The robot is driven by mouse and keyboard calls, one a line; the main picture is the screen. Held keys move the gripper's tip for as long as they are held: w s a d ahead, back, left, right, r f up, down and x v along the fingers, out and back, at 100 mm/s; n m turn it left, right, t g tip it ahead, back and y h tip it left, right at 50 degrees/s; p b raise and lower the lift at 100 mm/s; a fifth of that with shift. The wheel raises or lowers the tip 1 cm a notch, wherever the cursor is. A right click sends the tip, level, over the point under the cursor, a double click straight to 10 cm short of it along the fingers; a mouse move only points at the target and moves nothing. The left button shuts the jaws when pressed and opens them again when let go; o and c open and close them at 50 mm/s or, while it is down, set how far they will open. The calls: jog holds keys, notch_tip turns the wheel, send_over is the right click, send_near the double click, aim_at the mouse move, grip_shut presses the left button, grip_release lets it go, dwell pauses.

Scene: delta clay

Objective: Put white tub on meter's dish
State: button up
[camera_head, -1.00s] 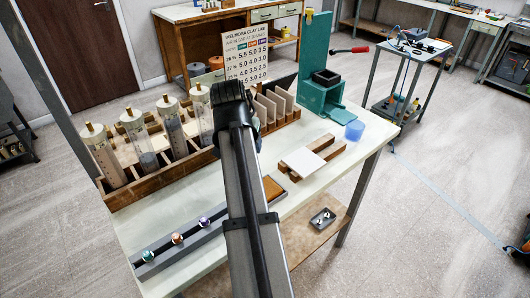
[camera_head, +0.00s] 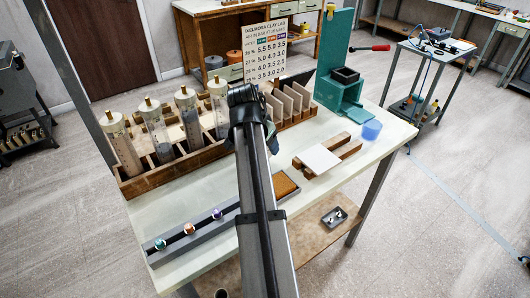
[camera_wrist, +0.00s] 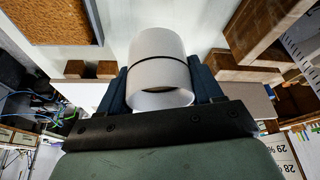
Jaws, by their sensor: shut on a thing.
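A white tub (camera_wrist: 158,50) with a thin dark band fills the middle of the wrist view. My gripper (camera_wrist: 158,72) is shut on it, with one blue finger at each side.
A translucent blue cup (camera_head: 371,130) stands near the right edge. A white square plate (camera_head: 319,160) lies on wooden blocks. A wooden rack (camera_head: 175,175) holds several clear cylinders at the left. Upright tiles (camera_head: 290,100) stand behind my arm. A grey rail (camera_head: 200,238) holds small coloured knobs.

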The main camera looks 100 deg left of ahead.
jog(key=shift+f, duration=1.95)
jog(key=shift+f, duration=0.1)
jog(key=o, duration=1.3)
jog(key=shift+f, duration=0.1)
jog(key=v, duration=1.2)
jog(key=shift+r, duration=0.2)
jog(key=shift+c, duration=0.2)
